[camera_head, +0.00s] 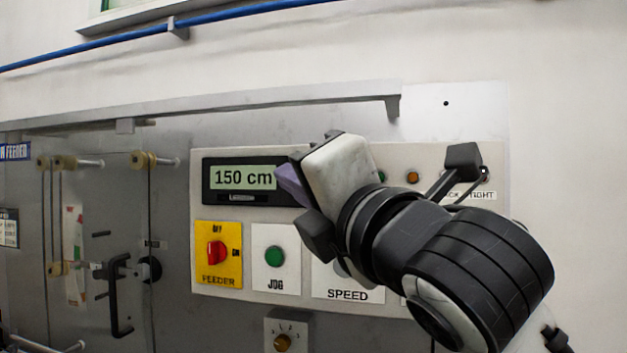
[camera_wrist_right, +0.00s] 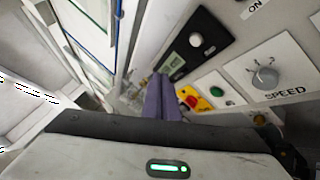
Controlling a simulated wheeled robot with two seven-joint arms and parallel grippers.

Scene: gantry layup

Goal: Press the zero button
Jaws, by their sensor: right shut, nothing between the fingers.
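The control panel (camera_head: 210,160) carries a black display unit (camera_head: 207,187) that reads "150 cm". In the right wrist view, a round pale button (camera_wrist_right: 196,40) sits on the black display unit (camera_wrist_right: 212,27); no label on it is readable. In the head view my right gripper hides that part of the unit. My right gripper (camera_head: 290,186) is shut and empty, its purple fingers in front of the display's right end. The fingers also show in the wrist view (camera_wrist_right: 163,99), to the lower left of the pale button. I cannot tell whether they touch the panel. My left gripper is not in view.
Below the display are the red FEEDER switch (camera_head: 216,252) on yellow and the green JOG button (camera_head: 275,257). The SPEED knob (camera_wrist_right: 265,77) is beside them. A black handle (camera_head: 119,295) and rollers (camera_head: 65,162) stand out at the left. A rail (camera_head: 260,101) runs above the panel.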

